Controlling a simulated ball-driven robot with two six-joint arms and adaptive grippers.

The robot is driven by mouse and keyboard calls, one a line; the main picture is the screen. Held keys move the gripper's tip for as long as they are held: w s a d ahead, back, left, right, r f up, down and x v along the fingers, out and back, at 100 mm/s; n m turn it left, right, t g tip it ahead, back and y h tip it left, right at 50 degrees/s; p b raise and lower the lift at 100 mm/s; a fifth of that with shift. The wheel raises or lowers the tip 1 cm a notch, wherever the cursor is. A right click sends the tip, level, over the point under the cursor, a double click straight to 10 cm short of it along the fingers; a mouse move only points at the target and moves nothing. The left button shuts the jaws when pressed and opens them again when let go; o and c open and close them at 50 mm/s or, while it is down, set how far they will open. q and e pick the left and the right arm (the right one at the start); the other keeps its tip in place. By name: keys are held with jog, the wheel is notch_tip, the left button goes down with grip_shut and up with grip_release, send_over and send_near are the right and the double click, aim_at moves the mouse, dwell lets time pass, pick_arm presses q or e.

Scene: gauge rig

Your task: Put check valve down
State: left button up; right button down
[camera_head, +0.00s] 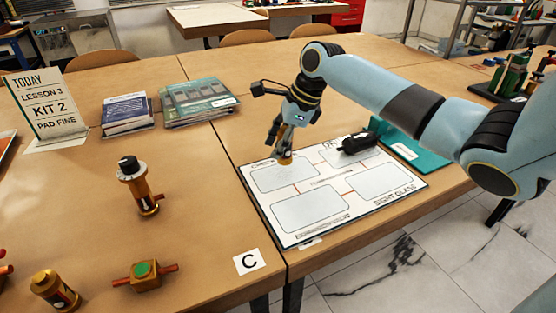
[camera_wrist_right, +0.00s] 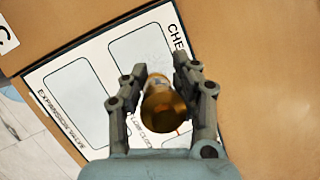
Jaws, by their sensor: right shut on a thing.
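The check valve, a brass cylinder (camera_head: 285,157), is held upright between the fingers of my right gripper (camera_head: 284,135). In the right wrist view the brass part (camera_wrist_right: 162,108) sits between the two grey fingers of the gripper (camera_wrist_right: 157,78). The white board (camera_head: 297,232) has several outlined boxes. The valve's lower end appears at the upper edge of the box labelled CHECK (camera_head: 283,180); I cannot tell whether it touches the board. My left gripper does not show.
A black part (camera_head: 360,143) lies on the board's upper right box, beside a teal tray (camera_head: 436,163). A gauge-topped brass part (camera_head: 140,186), a green-topped brass fitting (camera_head: 145,275) and a brass cylinder (camera_head: 55,291) stand left. Books (camera_head: 198,102) lie behind.

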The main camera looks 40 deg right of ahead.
aim_at(278, 161)
notch_tip(278, 161, down, 4)
jog(key=shift+r+b, duration=0.1)
jog(key=shift+b, duration=0.3)
jog(key=c, duration=1)
grip_release()
jog(key=p+v, duration=0.3)
jog(key=v, duration=0.9)
